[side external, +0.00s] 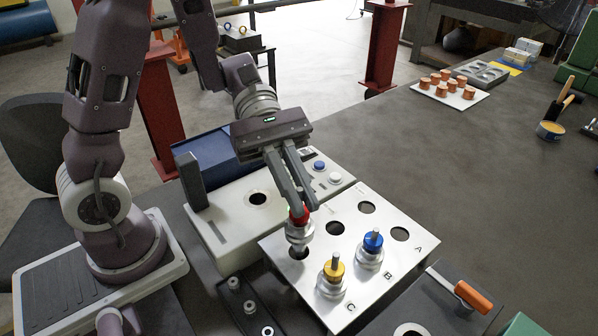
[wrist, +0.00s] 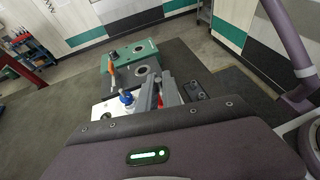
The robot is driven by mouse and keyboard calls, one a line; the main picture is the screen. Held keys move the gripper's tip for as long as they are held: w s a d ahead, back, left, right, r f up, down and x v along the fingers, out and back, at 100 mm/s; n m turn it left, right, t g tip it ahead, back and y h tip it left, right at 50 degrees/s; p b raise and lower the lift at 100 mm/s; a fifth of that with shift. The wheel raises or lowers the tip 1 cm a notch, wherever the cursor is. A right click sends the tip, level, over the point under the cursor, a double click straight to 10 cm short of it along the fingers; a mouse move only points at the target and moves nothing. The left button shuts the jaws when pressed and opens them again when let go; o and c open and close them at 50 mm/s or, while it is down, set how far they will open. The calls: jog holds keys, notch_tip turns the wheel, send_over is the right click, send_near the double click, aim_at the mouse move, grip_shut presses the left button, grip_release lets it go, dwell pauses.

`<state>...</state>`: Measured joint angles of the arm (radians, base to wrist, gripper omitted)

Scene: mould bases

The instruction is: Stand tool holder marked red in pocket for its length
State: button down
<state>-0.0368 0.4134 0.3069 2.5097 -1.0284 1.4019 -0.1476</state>
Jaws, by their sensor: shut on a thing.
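My gripper (side external: 304,207) is shut on the tool holder marked red (side external: 299,234), gripping it at its red top. The holder hangs upright over a pocket at the left edge of the silver plate (side external: 283,242); its lower end is at the hole, and I cannot tell how far it is in. The holder marked blue (side external: 371,250) and the holder marked yellow (side external: 331,280) stand upright in the plate. Other pockets (side external: 367,207) are empty. Letters A, B and C run along the plate's right side. In the wrist view my fingers (wrist: 157,100) partly hide the red holder.
A white unit (side external: 225,220) with a round hole, a post and blue and white buttons stands just left of the plate. An orange-handled lever (side external: 472,296) is at the right. Small dark-tray parts (side external: 250,306) lie in front.

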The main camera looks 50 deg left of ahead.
jog(key=shift+f, duration=2.3)
jog(key=c, duration=1.5)
grip_release()
jog(key=shift+o, duration=0.2)
jog(key=shift+a, duration=0.1)
jog(key=v, duration=0.7)
